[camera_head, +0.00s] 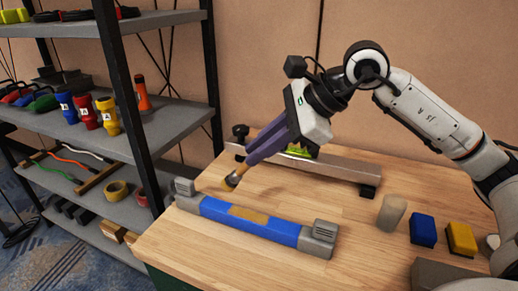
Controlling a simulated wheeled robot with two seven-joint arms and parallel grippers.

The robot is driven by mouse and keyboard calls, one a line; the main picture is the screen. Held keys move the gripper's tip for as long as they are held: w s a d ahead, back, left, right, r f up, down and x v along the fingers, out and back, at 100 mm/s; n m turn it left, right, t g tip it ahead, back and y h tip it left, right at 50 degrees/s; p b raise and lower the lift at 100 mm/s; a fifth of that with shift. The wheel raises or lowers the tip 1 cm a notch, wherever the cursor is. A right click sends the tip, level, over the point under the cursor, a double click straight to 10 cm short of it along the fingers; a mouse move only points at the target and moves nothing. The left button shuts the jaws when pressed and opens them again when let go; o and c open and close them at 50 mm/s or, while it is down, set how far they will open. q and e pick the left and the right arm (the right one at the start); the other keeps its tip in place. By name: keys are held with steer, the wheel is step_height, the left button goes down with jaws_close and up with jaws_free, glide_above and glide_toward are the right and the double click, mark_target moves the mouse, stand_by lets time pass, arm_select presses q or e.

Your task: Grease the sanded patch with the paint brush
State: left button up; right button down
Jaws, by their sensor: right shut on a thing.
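A blue bar with grey end blocks (213,208) lies on the wooden table near its left front edge. A tan sanded patch (248,215) shows on the middle of its top. My right gripper (236,176) points down to the left, above and behind the bar. It is shut on the paint brush (231,182), whose tip hangs just left of the patch and appears apart from the bar. Much of the brush is hidden by the purple fingers. My left gripper is not in view.
A long metal rail (340,167) with something green lies behind my gripper. A grey-beige cylinder (391,213), a blue block (423,230) and a yellow block (461,239) stand at the right. A shelf (175,121) with tools stands left of the table (200,253).

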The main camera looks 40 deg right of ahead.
steer(key=shift+r, duration=0.1)
steer(key=shift+r+p, duration=1.3)
steer(key=shift+r, duration=0.15)
steer(key=shift+f, duration=0.1)
